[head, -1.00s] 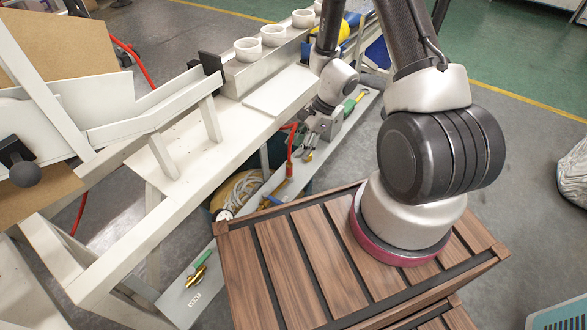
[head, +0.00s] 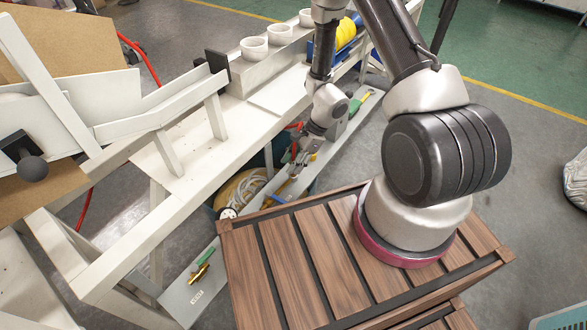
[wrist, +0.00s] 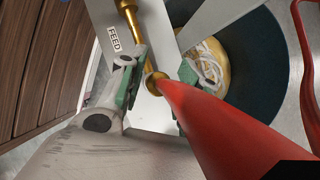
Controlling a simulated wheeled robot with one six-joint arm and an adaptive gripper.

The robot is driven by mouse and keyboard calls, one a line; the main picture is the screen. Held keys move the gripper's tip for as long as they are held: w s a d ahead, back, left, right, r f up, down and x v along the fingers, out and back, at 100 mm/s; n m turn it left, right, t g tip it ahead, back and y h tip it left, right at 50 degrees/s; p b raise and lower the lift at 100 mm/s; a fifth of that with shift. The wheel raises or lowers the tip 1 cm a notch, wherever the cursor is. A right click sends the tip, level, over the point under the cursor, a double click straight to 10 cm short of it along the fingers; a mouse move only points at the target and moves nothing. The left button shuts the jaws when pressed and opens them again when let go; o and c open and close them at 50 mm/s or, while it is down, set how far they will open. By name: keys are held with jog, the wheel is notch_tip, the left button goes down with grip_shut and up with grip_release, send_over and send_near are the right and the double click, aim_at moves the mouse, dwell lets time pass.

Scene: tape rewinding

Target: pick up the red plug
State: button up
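The red plug (wrist: 215,125) is large in the wrist view, running from the lower right toward a brass end between my finger pads. In the head view it is a small red shape (head: 294,150) just left of my gripper, partly hidden. My gripper (wrist: 160,82) is open, one green-padded finger on each side of the brass end, with a gap visible on the right. The red body covers part of the right finger. In the head view my gripper (head: 296,170) points down over the low grey shelf.
A green-and-brass piece (head: 203,267) lies on the shelf's near end. A FEED label (wrist: 113,38) and a brass fitting (wrist: 128,8) show in the wrist view. A coiled hose (head: 240,190) sits beneath the white bench (head: 165,215). Red tubing (wrist: 306,60) passes at the right.

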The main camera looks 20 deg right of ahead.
grip_shut()
notch_tip(320, 180, up, 10)
dwell(0.6)
